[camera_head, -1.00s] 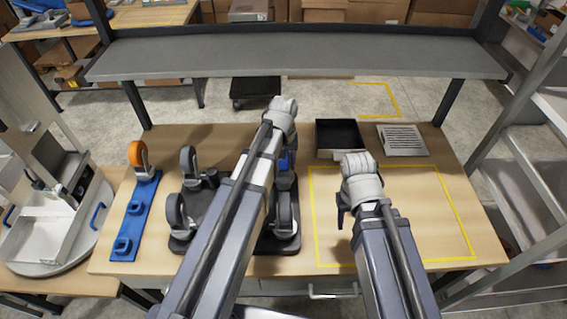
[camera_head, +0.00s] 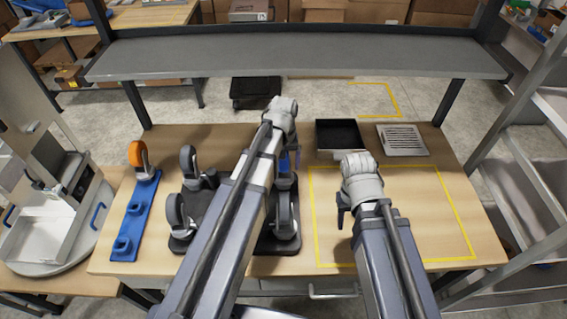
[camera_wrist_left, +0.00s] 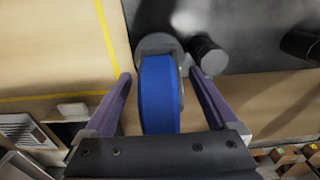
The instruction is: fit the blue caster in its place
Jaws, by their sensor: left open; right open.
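The blue caster (camera_wrist_left: 160,95) shows in the left wrist view, its wheel between the two fingers of my left gripper (camera_wrist_left: 158,74). The fingers are open, with a gap on each side of the wheel. Its grey mount meets the edge of the dark base plate (camera_wrist_left: 240,30); I cannot tell whether it is fully seated. In the head view my left gripper (camera_head: 290,160) is over the far right corner of the dark base (camera_head: 262,243), and my arm hides much of it. Grey casters (camera_head: 173,210) stand at other corners. My right gripper (camera_head: 343,205) is open and empty above the table.
A blue rack (camera_head: 130,222) on the left holds an orange caster (camera_head: 138,153) at its far end; its nearer sockets are empty. A black bin (camera_head: 338,136) and a slotted grey plate (camera_head: 403,140) lie at the back right. The yellow-taped area (camera_head: 430,215) is clear.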

